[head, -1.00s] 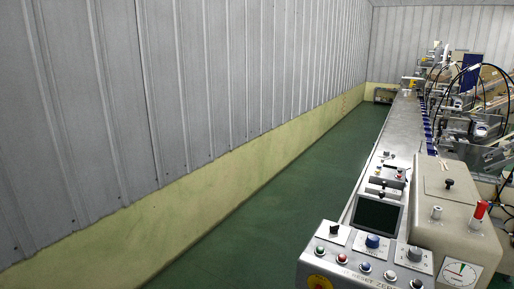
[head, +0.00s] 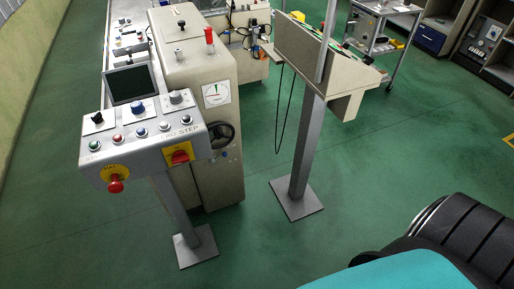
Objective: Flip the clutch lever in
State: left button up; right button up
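A lever with a red grip (head: 209,36) stands upright on top of the beige machine housing (head: 185,70) in the head view. A small black-knobbed handle (head: 181,25) is on the same top, to its left. I cannot tell for sure which of these is the clutch lever, as no label on either is readable. A black handwheel (head: 221,135) sits low on the housing's front side. Neither of my grippers shows in the head view.
A control panel (head: 142,150) with several knobs, a red stop button (head: 115,184) and a red rotary switch (head: 179,154) stands on a post. A second post (head: 302,160) carries a beige box. A metal cart (head: 385,12) stands behind. Green floor (head: 330,190) in front is open.

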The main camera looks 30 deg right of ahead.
aim_at(224, 154)
jog(key=z, duration=0.55)
jog(key=i+j+z, duration=0.15)
jog(key=z, duration=0.3)
jog(key=i+j+z, duration=0.15)
jog(key=z, duration=0.3)
jog(key=i+j+z, duration=0.1)
jog(key=j+z, duration=0.2)
jog(key=z, duration=0.15)
